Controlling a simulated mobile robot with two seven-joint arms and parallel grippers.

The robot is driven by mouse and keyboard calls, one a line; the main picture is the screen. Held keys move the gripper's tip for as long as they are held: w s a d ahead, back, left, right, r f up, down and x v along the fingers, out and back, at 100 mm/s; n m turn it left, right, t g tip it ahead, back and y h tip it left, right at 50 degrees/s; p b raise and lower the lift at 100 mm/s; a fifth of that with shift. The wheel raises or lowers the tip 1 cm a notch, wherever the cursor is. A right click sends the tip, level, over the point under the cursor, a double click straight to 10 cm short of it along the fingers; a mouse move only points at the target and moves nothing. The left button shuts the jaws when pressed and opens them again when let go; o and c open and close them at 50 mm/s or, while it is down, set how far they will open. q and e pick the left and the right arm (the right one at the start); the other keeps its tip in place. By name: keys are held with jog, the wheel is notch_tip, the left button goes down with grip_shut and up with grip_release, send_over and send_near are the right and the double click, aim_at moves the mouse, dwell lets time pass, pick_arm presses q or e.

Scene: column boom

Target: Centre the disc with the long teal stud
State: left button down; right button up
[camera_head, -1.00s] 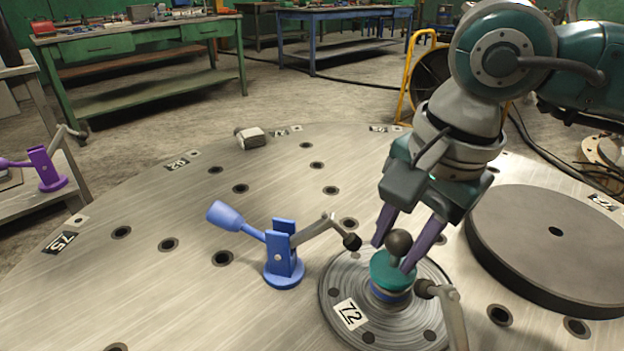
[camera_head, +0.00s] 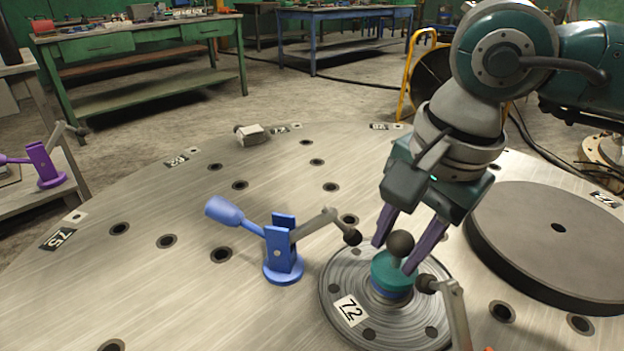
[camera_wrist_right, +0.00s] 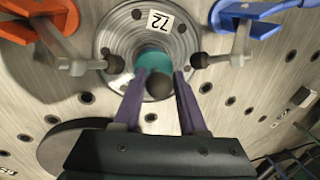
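A round ringed metal disc (camera_head: 338,288) with a "72" label lies on the big round table; it also shows in the wrist view (camera_wrist_right: 112,42). The teal stud (camera_head: 391,272) stands upright at its middle, with a blue band under the teal part and a dark ball knob (camera_head: 401,243) on top. My right gripper (camera_head: 393,257) comes from above, its purple fingers on both sides of the stud below the knob, apparently closed on it. The wrist view shows the fingers (camera_wrist_right: 160,80) flanking the knob and teal body. The stud's lower end is hidden in the disc. My left gripper is out of view.
A blue toggle clamp (camera_head: 283,262) stands left of the disc, its dark tip near the rim. An orange clamp (camera_wrist_right: 42,15) reaches the opposite side. A thick dark disc (camera_head: 520,232) lies at right. A small pale block (camera_head: 250,136) sits far back. The left tabletop is mostly clear.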

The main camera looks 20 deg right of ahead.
jog(key=shift+o, duration=0.7)
jog(key=shift+r, duration=0.15)
jog(key=shift+r+p, duration=1.35)
jog(key=shift+r, duration=0.3)
jog(key=shift+r+p, duration=1.45)
jog(key=shift+r, duration=0.55)
jog(key=shift+o, duration=0.2)
jog(key=o, duration=0.5)
